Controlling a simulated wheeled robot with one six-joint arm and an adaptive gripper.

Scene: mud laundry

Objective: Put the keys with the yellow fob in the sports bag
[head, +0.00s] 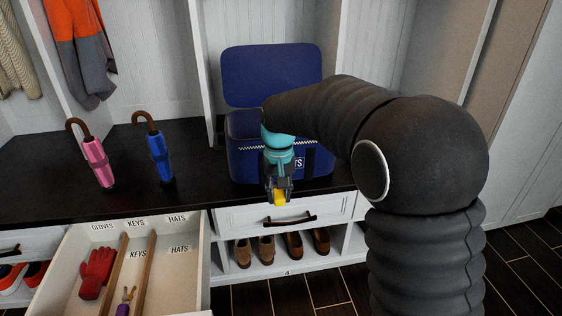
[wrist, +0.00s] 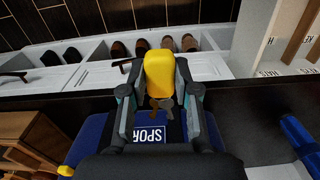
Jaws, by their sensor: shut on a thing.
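My gripper (head: 278,190) is shut on the keys with the yellow fob (head: 279,198), in front of the blue sports bag (head: 250,163). In the wrist view the yellow fob (wrist: 158,76) sits between the two fingers of my gripper (wrist: 160,85), and metal keys hang beside it. The sports bag stands on the black bench top with its lid raised at the back. Part of its label shows in the wrist view (wrist: 150,135). My arm hides the bag's right side and most of its opening.
A pink umbrella (head: 96,163) and a blue umbrella (head: 158,155) stand on the bench (head: 130,198) at left. An open drawer (head: 68,245) holds a red glove (head: 96,272) and keys with a purple fob (head: 124,308). Brown shoes (head: 267,249) sit on a shelf below the bench.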

